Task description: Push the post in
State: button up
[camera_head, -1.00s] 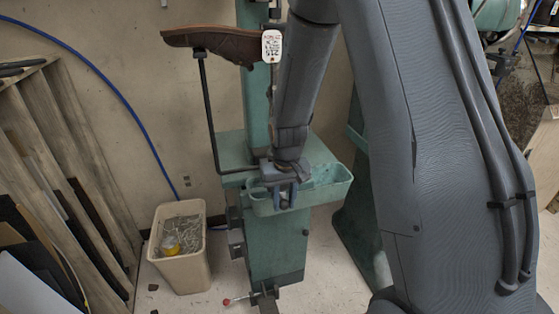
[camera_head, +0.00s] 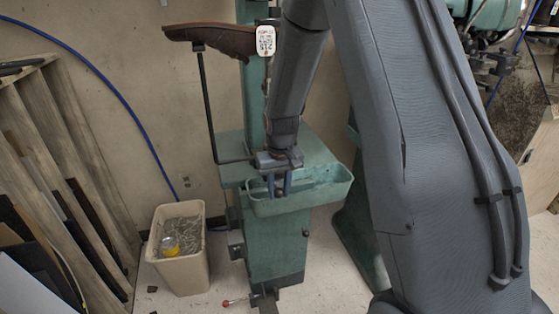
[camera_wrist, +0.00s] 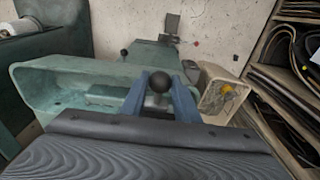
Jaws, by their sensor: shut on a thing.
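A black post (camera_head: 207,105) stands upright at the left of the green machine (camera_head: 312,155) in the head view. Its top carries a brown shoe (camera_head: 215,38), and its foot bends right toward my gripper. My gripper (camera_head: 279,190) is in front of the machine, above the green tray (camera_head: 310,204). In the wrist view its two blue fingers are shut on a dark round knob (camera_wrist: 159,82). My wrist hides where the bent foot ends, so I cannot tell how the knob joins the post.
A beige bin (camera_head: 181,270) stands on the floor at left, beside a wooden rack (camera_head: 70,190). A second dark ball (camera_wrist: 124,52) shows behind the tray in the wrist view.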

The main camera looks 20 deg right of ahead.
jog(key=shift+w+b, duration=0.7)
jog(key=shift+w, duration=2.35)
jog(key=o, duration=1.3)
jog(key=shift+o, duration=0.2)
jog(key=shift+s+r+p, duration=0.35)
jog(key=shift+r+p, duration=0.6)
jog(key=shift+r, duration=0.25)
jog(key=shift+s+r+p, duration=0.3)
jog(key=shift+r+p, duration=0.6)
jog(key=shift+r, duration=0.25)
jog(key=shift+s+r+p, duration=0.35)
jog(key=shift+r+p, duration=0.6)
jog(key=shift+r, duration=0.25)
